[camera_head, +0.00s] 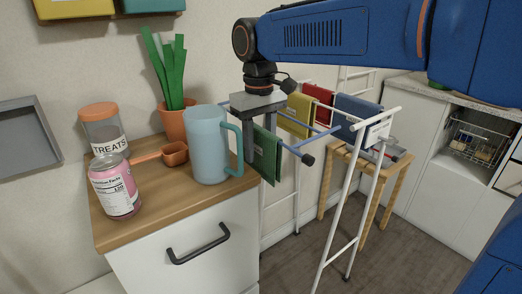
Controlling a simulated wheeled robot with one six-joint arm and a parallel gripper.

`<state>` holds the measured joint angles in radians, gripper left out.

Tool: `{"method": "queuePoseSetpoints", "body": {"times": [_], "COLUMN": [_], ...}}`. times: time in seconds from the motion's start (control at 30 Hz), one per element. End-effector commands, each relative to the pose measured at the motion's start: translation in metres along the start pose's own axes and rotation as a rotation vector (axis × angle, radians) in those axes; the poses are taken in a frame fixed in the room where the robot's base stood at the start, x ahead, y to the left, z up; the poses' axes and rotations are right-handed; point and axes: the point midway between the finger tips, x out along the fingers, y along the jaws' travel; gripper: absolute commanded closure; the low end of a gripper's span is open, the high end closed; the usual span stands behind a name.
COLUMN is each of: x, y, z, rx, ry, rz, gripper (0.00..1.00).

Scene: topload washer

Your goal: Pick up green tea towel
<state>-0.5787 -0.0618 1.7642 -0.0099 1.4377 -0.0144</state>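The green tea towel (265,158) hangs over a rail at the near left end of the white drying rack (341,230), just right of the wooden counter. My gripper (259,146) points down over the towel from above. Its two grey fingers are apart, one at the left edge of the towel and the other near its upper part. I cannot tell whether either finger touches the cloth. The top of the towel is partly hidden by the gripper.
Yellow (297,114), red (318,97) and blue (356,112) towels hang farther along the rack. A wooden stool (366,172) stands behind the rack.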

Motion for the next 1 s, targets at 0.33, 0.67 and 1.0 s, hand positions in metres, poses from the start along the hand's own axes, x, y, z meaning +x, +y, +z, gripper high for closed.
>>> {"method": "queuePoseSetpoints", "body": {"times": [0.33, 0.67, 1.0], "x": [0.04, 0.043, 0.043], "y": [0.005, 0.005, 0.005], "z": [-0.001, -0.002, -0.002], "rx": [0.001, 0.0, 0.0], "ry": [-0.002, -0.001, -0.001], "rz": [0.0, 0.0, 0.0], "gripper": [0.61, 0.73, 1.0]}}
